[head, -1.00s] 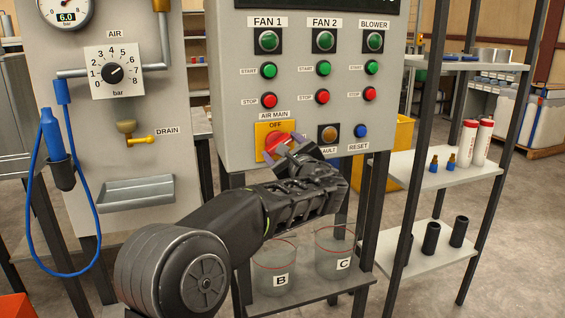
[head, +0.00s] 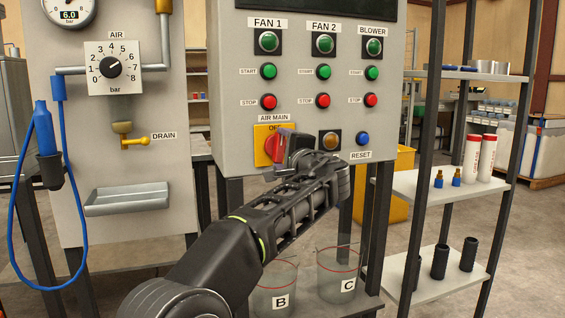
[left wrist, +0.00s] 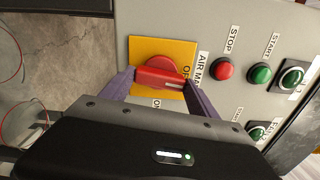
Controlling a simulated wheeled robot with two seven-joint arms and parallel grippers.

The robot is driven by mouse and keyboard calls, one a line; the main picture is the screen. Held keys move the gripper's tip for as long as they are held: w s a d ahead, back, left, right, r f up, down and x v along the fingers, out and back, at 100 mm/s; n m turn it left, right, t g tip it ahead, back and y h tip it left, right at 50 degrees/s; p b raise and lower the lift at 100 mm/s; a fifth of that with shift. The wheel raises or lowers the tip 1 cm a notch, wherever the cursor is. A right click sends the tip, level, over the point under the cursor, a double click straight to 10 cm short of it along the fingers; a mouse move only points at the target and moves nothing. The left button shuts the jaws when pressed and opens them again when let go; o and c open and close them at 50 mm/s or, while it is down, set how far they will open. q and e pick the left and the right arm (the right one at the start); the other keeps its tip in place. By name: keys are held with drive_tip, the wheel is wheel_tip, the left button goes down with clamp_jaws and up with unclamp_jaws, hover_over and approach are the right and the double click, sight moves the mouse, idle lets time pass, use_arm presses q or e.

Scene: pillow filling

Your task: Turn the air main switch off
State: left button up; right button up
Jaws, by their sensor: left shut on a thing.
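The air main switch is a red rotary handle (head: 271,147) on a yellow plate (head: 260,133) at the panel's lower left. In the left wrist view the handle (left wrist: 160,78) lies between the two purple fingers of my left gripper (left wrist: 160,83), which is shut on it. The handle stands close to upright on the panel, its white mark toward the OFF word at the plate's top. The ON word is at the plate's right side. In the head view my left gripper (head: 283,147) covers the plate's right part. My right gripper is not in view.
STOP buttons (head: 268,102) and START buttons sit above the switch. An amber fault lamp (head: 330,140) and a blue RESET button (head: 362,139) are close to its right. Clear containers B (head: 274,284) and C (head: 338,272) stand below my arm. A shelf rack (head: 440,186) is at right.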

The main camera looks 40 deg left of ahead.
use_arm(q)
drive_tip(key=shift+f+n+b, duration=0.1)
drive_tip(key=shift+n+b, duration=0.4)
drive_tip(key=shift+n, duration=0.2)
drive_tip(key=o, duration=1.4)
drive_tip(key=shift+c, duration=0.2)
drive_tip(key=v, duration=0.7)
drive_tip(key=shift+s+d, duration=0.2)
drive_tip(key=shift+d, duration=0.15)
